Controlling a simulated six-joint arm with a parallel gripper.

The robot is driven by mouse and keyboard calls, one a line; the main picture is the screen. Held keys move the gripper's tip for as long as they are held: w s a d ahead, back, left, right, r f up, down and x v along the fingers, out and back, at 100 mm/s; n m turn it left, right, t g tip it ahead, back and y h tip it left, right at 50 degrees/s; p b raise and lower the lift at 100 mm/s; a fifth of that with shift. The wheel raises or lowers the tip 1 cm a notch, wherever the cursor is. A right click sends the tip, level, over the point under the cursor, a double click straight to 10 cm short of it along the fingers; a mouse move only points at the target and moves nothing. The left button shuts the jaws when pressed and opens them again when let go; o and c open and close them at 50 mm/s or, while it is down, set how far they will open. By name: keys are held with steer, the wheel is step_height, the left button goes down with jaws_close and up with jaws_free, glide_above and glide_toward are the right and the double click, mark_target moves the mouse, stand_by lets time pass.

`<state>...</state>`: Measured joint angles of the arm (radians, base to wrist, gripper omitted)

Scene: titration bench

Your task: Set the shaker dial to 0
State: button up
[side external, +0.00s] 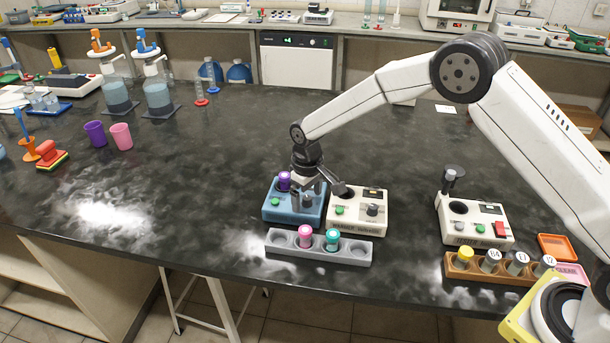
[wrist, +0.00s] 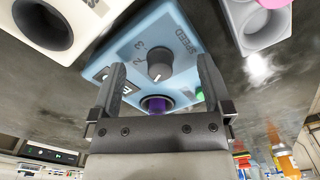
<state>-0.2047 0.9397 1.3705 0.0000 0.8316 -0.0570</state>
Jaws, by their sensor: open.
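The shaker (side external: 283,217) is a light blue box on the dark bench. In the wrist view, its sloping blue panel (wrist: 183,38) reads SPEED, and the digits 2 and 3 show beside a round grey dial (wrist: 160,62). A pale pointer mark shows on the dial; I cannot tell which number it points to. My gripper (side external: 306,194) is over the shaker's right part, fingers downward. In the wrist view, its open fingers (wrist: 162,72) appear on either side of the dial, with gaps. I cannot tell the finger height exactly. A purple-capped vial (side external: 284,180) sits in the shaker.
A grey rack (side external: 350,257) with pink- and teal-capped vials lies in front. Another cream device (side external: 476,236) and an orange-brown vial rack (side external: 463,273) are farther right.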

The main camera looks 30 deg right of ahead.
steer(key=c, duration=1.3)
steer(key=n, duration=1)
steer(key=o, duration=1.3)
steer(key=shift+r, duration=0.1)
